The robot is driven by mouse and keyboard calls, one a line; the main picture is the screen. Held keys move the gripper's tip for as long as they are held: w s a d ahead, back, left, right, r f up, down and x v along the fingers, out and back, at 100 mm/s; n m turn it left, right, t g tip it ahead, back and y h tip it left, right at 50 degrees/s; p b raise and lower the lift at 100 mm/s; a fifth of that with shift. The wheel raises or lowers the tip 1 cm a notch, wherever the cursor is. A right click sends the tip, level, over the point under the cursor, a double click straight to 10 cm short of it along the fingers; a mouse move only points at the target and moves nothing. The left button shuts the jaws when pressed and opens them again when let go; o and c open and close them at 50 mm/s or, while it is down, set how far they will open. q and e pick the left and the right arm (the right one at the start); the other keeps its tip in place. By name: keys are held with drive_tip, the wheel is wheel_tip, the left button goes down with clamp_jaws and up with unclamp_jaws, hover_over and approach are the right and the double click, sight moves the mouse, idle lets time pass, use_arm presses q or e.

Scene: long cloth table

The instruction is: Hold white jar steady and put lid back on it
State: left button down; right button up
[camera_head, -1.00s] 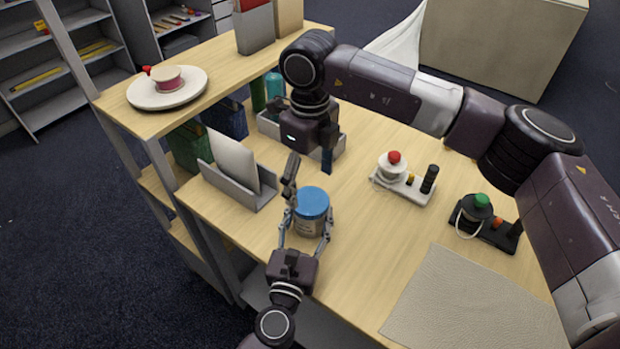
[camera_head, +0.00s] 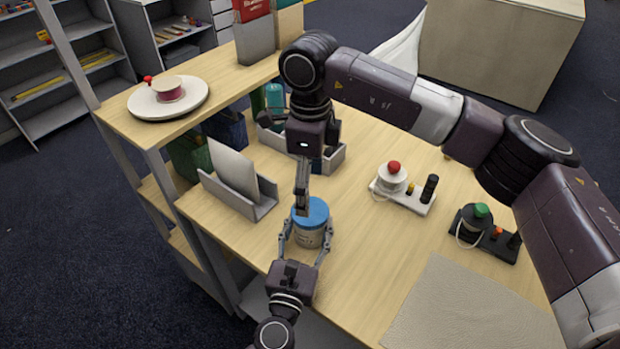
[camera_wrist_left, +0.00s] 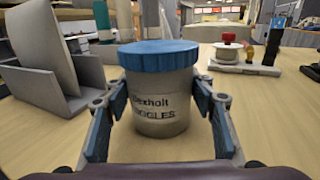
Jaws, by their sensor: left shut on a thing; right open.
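The white jar (camera_head: 309,239) stands upright near the table's front left edge, with dark lettering visible in the left wrist view (camera_wrist_left: 158,105). The blue lid (camera_head: 311,213) lies flat and level on its mouth; it also shows in the left wrist view (camera_wrist_left: 158,55). My left gripper (camera_head: 306,245) is shut around the jar's body, one finger on each side, below the lid. My right gripper (camera_head: 302,207) is open and points down at the lid's back left edge. Its fingers overlap in the head view, and I cannot tell whether they touch the lid.
A grey holder with a white panel (camera_head: 238,182) stands left of the jar, and a grey tray (camera_head: 332,158) lies behind. To the right are a white button stand (camera_head: 403,193), a dark button stand (camera_head: 486,232) and a beige mat (camera_head: 470,305). The table between is clear.

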drive_tip(key=shift+f, duration=3.15)
drive_tip(key=shift+c, duration=0.6)
drive_tip(key=c, duration=1.1)
drive_tip(key=o, duration=1.4)
wheel_tip(320, 180, up, 12)
